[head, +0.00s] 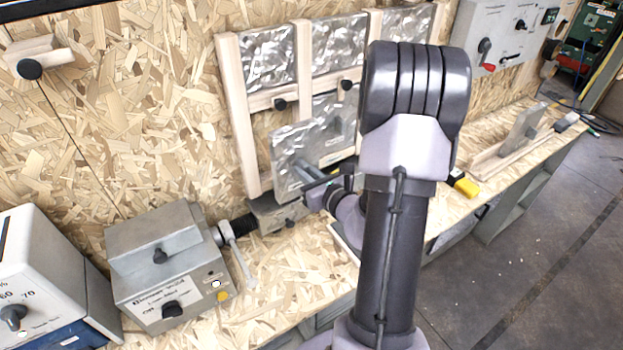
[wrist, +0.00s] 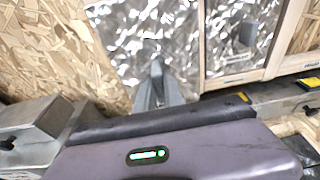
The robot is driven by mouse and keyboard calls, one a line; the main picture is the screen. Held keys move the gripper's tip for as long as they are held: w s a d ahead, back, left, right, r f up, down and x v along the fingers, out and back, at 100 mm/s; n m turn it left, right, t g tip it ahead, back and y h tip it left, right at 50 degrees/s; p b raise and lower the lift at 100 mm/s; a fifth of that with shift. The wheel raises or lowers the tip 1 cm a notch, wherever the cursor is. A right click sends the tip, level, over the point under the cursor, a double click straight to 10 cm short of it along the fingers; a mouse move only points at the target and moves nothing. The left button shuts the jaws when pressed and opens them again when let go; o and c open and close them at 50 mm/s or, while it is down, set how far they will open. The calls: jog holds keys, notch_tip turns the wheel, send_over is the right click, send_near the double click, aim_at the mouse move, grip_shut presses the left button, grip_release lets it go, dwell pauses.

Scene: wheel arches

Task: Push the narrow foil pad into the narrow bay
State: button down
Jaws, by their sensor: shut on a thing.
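A foil pad (head: 290,178), silvery and crinkled, stands tilted in front of the wooden frame's lower left part. My gripper (head: 320,184) is shut on this pad's grey handle, partly hidden behind my arm. In the wrist view the same pad (wrist: 125,35) fills the upper left, with the grey handle (wrist: 158,88) in front of it. I take it for the narrow pad. The wooden frame (head: 240,130) has foil in its upper bays. Another foil pad (wrist: 222,45) with a grey handle sits right of an upright. The pad hides the bay behind it; I cannot tell if they touch.
A grey box with a lever (head: 165,265) and a white dial instrument (head: 40,265) stand at the left on the bench. A wooden rack (head: 500,158) with a grey plate lies at the right. A yellow-ended tool (head: 463,184) lies behind my arm. The front bench middle is clear.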

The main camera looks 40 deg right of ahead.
jog(key=r+p+x, duration=0.2)
jog(key=p+x, duration=0.1)
jog(key=x, duration=0.8)
jog(key=shift+w, duration=0.65)
jog(key=c, duration=1.4)
grip_release()
jog(key=shift+o, duration=0.2)
jog(key=p+v, duration=0.1)
jog(key=v, duration=1.6)
jog(key=shift+d+r, duration=0.1)
jog(key=shift+r, duration=0.1)
jog(key=f+p+v, duration=0.1)
jog(key=p+v, duration=0.7)
jog(key=p, duration=0.2)
jog(key=shift+s+f, duration=0.3)
